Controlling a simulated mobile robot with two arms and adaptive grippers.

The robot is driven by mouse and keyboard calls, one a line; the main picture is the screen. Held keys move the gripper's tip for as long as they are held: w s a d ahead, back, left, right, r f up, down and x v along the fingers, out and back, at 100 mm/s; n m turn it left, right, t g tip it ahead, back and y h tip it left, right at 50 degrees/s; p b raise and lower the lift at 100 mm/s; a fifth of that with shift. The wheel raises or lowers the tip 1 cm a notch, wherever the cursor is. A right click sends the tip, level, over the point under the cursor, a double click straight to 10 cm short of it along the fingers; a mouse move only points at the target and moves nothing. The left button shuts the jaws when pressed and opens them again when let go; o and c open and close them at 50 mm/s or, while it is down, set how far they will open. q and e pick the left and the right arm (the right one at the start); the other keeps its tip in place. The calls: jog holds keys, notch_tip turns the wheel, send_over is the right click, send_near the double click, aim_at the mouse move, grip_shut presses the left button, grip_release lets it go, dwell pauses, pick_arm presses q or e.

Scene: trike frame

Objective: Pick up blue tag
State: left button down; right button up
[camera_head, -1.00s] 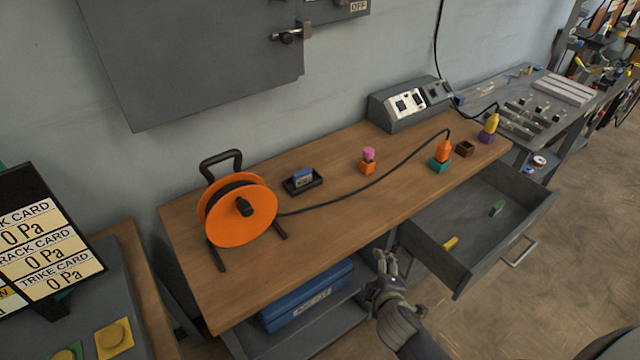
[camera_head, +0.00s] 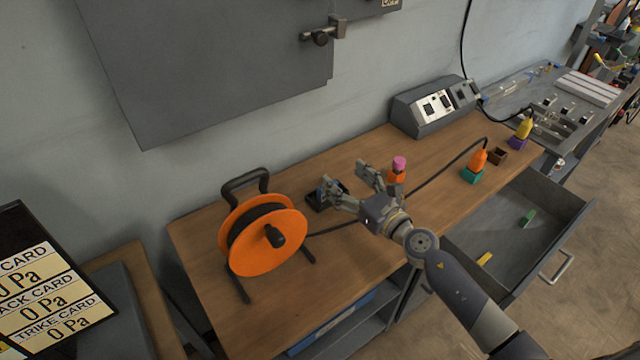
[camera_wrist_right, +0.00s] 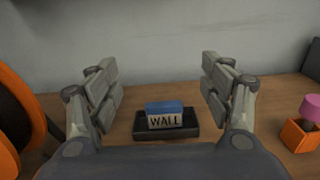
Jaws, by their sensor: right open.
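The blue tag (camera_wrist_right: 164,112) sits upright in a small black tray (camera_wrist_right: 190,130) on the wooden bench, its pale front reading "WALL" in the right wrist view. In the head view the tray (camera_head: 313,203) is partly hidden behind my right gripper (camera_head: 345,178). That gripper is open and empty over the bench, its fingers pointing toward the tray. In the right wrist view the fingers (camera_wrist_right: 160,88) stand wide apart to either side of the tag, not touching it. My left gripper is not in view.
An orange cable reel (camera_head: 262,240) stands left of the tray. A pink peg (camera_head: 399,163) in an orange block stands close right of my gripper. A black cable crosses the bench. An open drawer (camera_head: 520,225) juts out at the right. A grey cabinet (camera_head: 220,60) hangs above.

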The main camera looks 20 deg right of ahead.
jog(key=f+b, duration=0.3)
jog(key=f, duration=0.1)
jog(key=shift+s, duration=0.35)
notch_tip(320, 180, down, 4)
jog(key=b, duration=0.3)
jog(key=shift+w+r, duration=0.1)
jog(key=shift+w, duration=0.15)
jog(key=shift+w+a+r, duration=0.15)
jog(key=shift+w+a, duration=0.05)
jog(key=shift+w, duration=0.3)
jog(key=shift+w+a, duration=0.2)
jog(key=shift+w, duration=0.4)
jog(key=shift+x, duration=2.5)
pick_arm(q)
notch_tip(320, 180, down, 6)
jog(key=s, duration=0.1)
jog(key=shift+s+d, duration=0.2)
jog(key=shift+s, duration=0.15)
pick_arm(e)
jog(key=shift+s, duration=0.1)
jog(key=shift+c, duration=0.5)
